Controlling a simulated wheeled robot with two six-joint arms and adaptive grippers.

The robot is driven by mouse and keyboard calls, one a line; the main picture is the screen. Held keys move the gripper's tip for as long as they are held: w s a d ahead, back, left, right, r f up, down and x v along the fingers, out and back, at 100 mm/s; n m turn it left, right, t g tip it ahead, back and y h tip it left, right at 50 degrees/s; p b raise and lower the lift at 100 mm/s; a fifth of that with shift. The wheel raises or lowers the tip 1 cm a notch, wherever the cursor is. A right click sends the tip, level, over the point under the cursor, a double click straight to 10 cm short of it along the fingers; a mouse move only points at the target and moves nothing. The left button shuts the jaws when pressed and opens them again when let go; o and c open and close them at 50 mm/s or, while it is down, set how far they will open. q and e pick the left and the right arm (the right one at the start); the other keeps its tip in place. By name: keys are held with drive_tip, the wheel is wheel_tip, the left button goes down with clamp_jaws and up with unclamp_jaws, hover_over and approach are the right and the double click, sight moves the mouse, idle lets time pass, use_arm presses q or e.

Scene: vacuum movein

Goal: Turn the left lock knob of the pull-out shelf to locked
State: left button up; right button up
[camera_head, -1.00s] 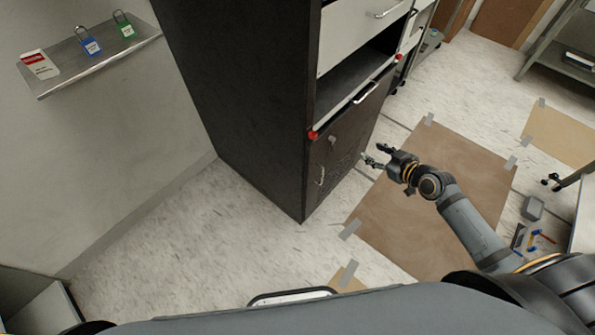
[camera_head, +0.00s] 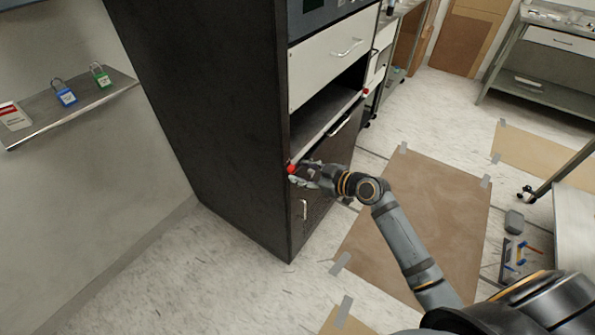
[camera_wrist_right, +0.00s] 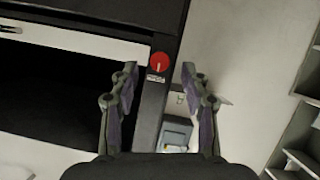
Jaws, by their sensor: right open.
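The left lock knob (camera_head: 291,169) is red and sits at the near front corner of the pull-out shelf (camera_head: 309,134) on the dark cabinet. In the right wrist view the knob (camera_wrist_right: 159,62) shows a pale mark running roughly up and down, with a small label beneath it. My right gripper (camera_head: 298,176) is at this corner, its fingers close to the knob. In the right wrist view the open fingers (camera_wrist_right: 159,76) stand on either side of the knob, with gaps; contact is not visible. The right lock knob (camera_head: 365,91) is red too, at the shelf's far corner. My left gripper is not in view.
A white drawer (camera_head: 335,62) is above the shelf, and a lower door with a handle (camera_head: 304,209) is below. A wall ledge (camera_head: 75,108) with a blue padlock (camera_head: 64,93) and a green padlock (camera_head: 100,76) is at left.

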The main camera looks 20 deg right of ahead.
sight(292, 169)
drive_tip(key=shift+x, duration=1.25)
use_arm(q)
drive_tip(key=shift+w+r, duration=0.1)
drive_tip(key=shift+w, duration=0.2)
use_arm(e)
drive_tip(key=shift+c, duration=0.2)
clamp_jaws()
